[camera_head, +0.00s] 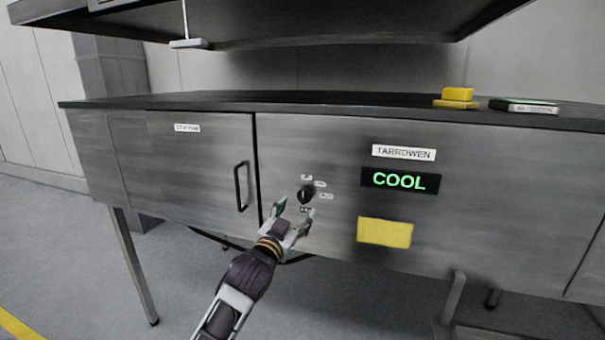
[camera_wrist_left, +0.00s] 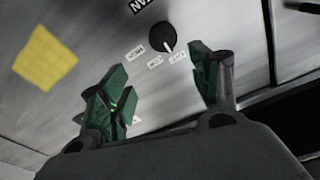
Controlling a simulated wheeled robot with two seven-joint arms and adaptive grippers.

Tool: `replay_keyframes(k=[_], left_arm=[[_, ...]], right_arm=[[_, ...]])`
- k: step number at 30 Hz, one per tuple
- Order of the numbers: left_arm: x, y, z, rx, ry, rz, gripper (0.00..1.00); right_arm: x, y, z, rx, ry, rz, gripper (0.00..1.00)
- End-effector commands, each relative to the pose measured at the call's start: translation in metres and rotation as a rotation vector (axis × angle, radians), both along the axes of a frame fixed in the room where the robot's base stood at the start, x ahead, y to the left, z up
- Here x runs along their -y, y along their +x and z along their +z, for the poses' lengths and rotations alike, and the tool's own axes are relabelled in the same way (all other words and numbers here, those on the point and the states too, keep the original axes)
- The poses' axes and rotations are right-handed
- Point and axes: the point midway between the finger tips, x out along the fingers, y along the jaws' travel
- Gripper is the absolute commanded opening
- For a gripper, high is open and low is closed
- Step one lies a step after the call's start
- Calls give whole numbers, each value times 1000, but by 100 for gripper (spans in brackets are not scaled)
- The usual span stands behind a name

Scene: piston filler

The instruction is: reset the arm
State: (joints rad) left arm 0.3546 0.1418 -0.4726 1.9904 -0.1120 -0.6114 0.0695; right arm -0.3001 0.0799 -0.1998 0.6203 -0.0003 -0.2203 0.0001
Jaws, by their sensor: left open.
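My left gripper (camera_head: 294,213) is open and empty in front of the steel machine's front panel, just below a black rotary knob (camera_head: 306,194). In the left wrist view, its two green-padded fingers (camera_wrist_left: 160,88) stand apart, with the knob (camera_wrist_left: 163,37) beyond them and small white labels around it. The fingers look clear of the knob; the exact gap to the panel is hard to judge. The knob's white pointer mark shows in the wrist view. My right gripper is not in view.
The panel carries a green-lit COOL display (camera_head: 400,181), a TARROWEN label (camera_head: 404,153) and a yellow plate (camera_head: 384,232). A door handle (camera_head: 241,186) sticks out left of the knob. Yellow blocks (camera_head: 456,98) and a dark flat box (camera_head: 524,106) lie on top. An overhead shelf (camera_head: 300,25) hangs above.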

Motion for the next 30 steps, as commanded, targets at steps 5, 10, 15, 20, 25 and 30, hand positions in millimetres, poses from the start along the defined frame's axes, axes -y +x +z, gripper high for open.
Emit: replay_keyframes(k=[5, 10, 15, 20, 25, 30], left_arm=[[-2, 22, -36, -27, 21, 4, 63], [-13, 49, -86, -75, 42, 19, 63], [-29, 73, -141, -135, 61, 42, 63], [-48, 88, -199, -200, 76, 67, 63], [-71, 94, -270, -289, 89, 96, 63], [-95, 88, -345, -384, 100, 127, 63]], right_arm=[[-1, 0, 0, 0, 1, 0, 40], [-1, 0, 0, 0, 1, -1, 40], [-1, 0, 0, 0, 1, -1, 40], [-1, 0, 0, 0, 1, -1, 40], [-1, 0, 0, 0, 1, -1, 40], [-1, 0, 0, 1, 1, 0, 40]])
